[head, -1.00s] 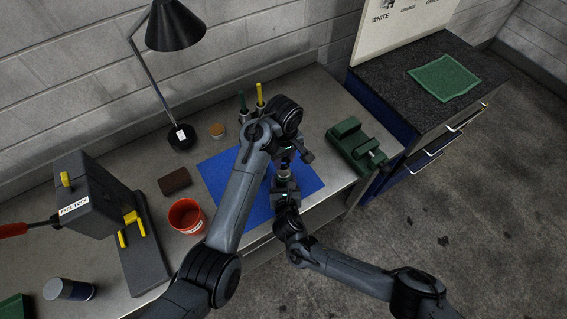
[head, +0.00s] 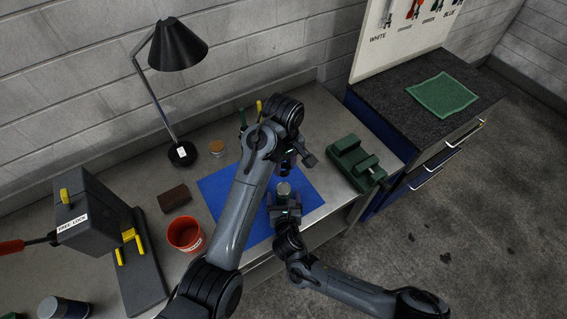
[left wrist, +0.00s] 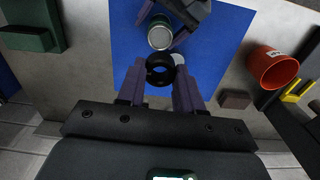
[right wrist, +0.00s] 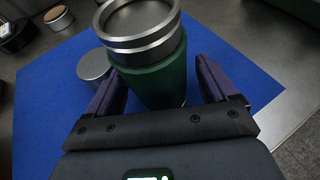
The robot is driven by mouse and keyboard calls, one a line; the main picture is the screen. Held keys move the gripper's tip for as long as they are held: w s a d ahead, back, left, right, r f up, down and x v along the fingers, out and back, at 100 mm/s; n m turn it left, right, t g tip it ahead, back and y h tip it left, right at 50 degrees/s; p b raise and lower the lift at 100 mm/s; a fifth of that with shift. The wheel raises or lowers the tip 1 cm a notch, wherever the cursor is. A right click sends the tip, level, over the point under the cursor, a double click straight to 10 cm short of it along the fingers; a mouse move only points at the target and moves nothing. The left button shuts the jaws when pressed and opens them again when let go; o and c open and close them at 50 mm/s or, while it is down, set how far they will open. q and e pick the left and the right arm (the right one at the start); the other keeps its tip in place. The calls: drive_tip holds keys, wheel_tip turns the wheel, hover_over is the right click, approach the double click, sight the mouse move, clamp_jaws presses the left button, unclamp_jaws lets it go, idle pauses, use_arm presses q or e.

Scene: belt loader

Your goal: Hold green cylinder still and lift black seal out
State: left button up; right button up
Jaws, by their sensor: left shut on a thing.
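The green cylinder (right wrist: 158,82) stands between the fingers of my right gripper (right wrist: 160,88), its open metal rim on top. The black seal (left wrist: 160,69) is a ring held between the fingertips of my left gripper (left wrist: 160,84). In the left wrist view the seal is apart from the cylinder (left wrist: 160,33).
A blue mat (head: 312,190) lies under the work. A grey metal round part (right wrist: 94,65) stands beside the cylinder. A red cup (head: 185,233), brown block (head: 174,197), lamp (head: 179,48) and green vise (head: 354,162) surround the mat. The grey press (head: 98,215) stands left.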

idle(0.3)
drive_tip(key=v, duration=1.2)
drive_tip(key=x, duration=1.2)
drive_tip(key=shift+w, duration=0.1)
use_arm(q)
drive_tip(key=shift+f, duration=3.95)
